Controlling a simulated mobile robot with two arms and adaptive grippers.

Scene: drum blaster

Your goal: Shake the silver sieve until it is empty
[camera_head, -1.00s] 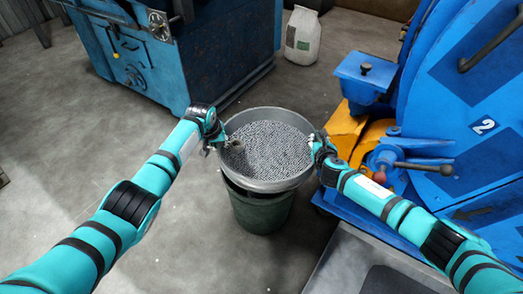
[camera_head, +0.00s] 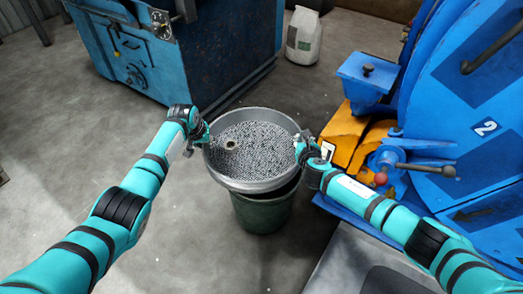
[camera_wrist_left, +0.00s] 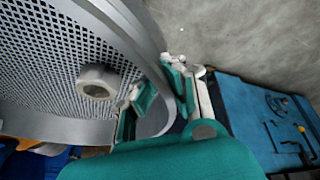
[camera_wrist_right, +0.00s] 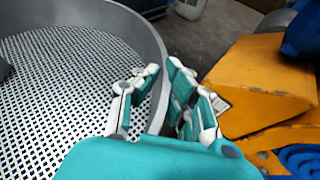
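The silver sieve (camera_head: 262,185) is round, with a raised rim and a perforated mesh floor. It is held over a dark green bin. One small grey ring-shaped part (camera_head: 231,145) lies on the mesh near the left side; it also shows in the left wrist view (camera_wrist_left: 97,82). My left gripper (camera_head: 205,138) has its fingers on both sides of the sieve's left rim. My right gripper (camera_head: 301,142) has its fingers on both sides of the right rim, also in the right wrist view (camera_wrist_right: 158,100). The rest of the visible mesh looks bare.
The green bin (camera_head: 262,213) stands on the concrete floor under the sieve, its opening mostly hidden. A blue drum machine (camera_head: 450,130) with yellow parts (camera_head: 345,132) is close on the right. A blue cabinet (camera_head: 215,50) and a white sack (camera_head: 303,35) stand behind.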

